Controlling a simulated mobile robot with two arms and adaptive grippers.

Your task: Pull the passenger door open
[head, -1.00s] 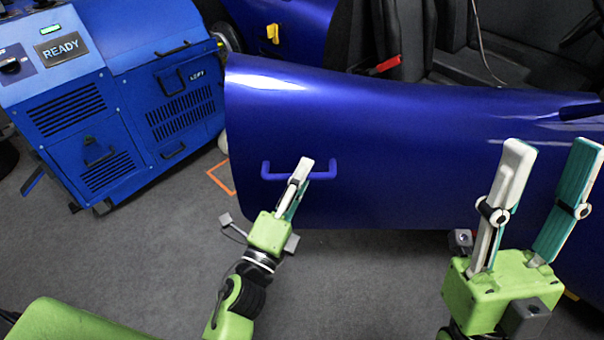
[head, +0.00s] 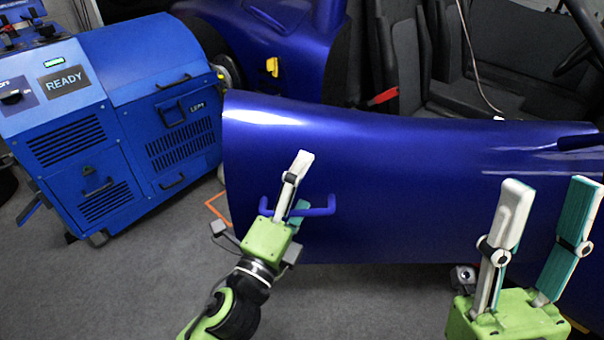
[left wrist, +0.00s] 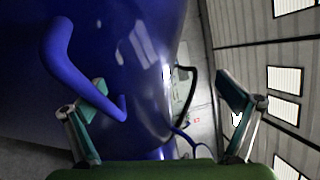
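The passenger door (head: 420,190) is a glossy blue panel across the middle of the head view. Its left edge stands clear of the blue car body behind it. A blue bar handle (head: 320,211) sits low on the door's left part. My left gripper (head: 302,180) is at the handle with its fingers apart. In the left wrist view, the handle (left wrist: 68,65) passes close to the left finger, while the other finger is well away from it; contact is not clear. My right gripper (head: 549,182) is open and empty in front of the door's right part.
A blue machine (head: 120,120) with a READY display stands at the left. Grey floor (head: 350,300) is clear below the door. A yellow latch (head: 272,67) is on the body behind the door. Dark seats (head: 400,60) show beyond the door.

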